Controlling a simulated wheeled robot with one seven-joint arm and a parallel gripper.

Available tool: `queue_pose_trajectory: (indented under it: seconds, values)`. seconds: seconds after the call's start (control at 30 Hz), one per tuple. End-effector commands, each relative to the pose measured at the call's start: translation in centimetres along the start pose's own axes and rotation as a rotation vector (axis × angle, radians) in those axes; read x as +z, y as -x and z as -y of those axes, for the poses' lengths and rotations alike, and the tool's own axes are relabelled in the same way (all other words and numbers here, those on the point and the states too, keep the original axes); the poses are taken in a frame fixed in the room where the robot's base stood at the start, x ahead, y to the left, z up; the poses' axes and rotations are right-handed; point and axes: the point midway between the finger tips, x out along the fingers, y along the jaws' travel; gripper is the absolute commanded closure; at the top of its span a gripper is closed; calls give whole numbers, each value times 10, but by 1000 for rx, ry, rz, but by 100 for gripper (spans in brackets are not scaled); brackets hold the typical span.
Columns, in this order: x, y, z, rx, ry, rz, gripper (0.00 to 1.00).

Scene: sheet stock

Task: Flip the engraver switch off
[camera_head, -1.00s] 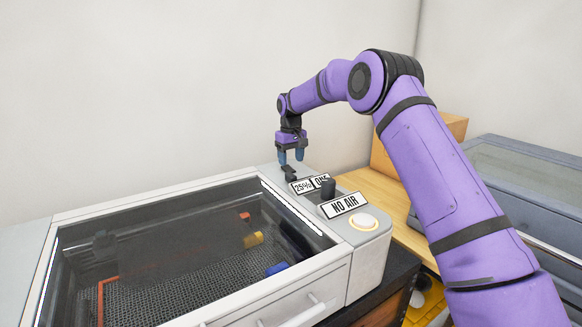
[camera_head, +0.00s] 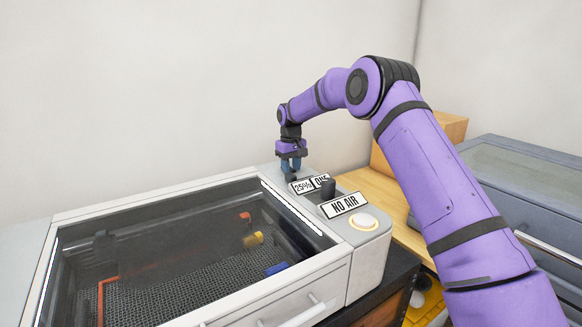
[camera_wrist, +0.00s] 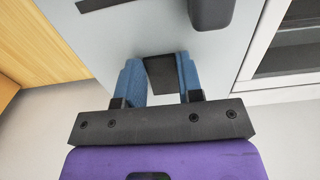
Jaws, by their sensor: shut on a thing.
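The engraver (camera_head: 368,258) is a grey-white machine with a dark glazed lid, in the head view's lower left. Its switch (camera_wrist: 160,76) is a small black lever at the far end of the side panel. My gripper (camera_head: 291,168) points down at that end.
A black knob (camera_head: 328,188), a "NO AIR" label (camera_head: 344,204) and a lit round button (camera_head: 363,222) share the panel. A wooden box (camera_head: 452,127) and a blue-grey machine (camera_head: 530,165) stand to the right. The wall is behind.

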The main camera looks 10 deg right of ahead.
Motion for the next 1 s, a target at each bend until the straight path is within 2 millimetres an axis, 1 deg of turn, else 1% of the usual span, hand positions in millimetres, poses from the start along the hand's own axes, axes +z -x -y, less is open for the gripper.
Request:
queue_pose_trajectory:
  seconds: [0.5, 0.9, 0.93, 0.97, 1.0]
  values:
    - [-7, 3, -1, 1, -1, 231, 90]
    - [-6, 4, 0, 1, -1, 253, 90]
    - [-6, 4, 0, 1, -1, 252, 64]
    - [-6, 4, 0, 1, -1, 252, 57]
    - [-6, 4, 0, 1, -1, 252, 48]
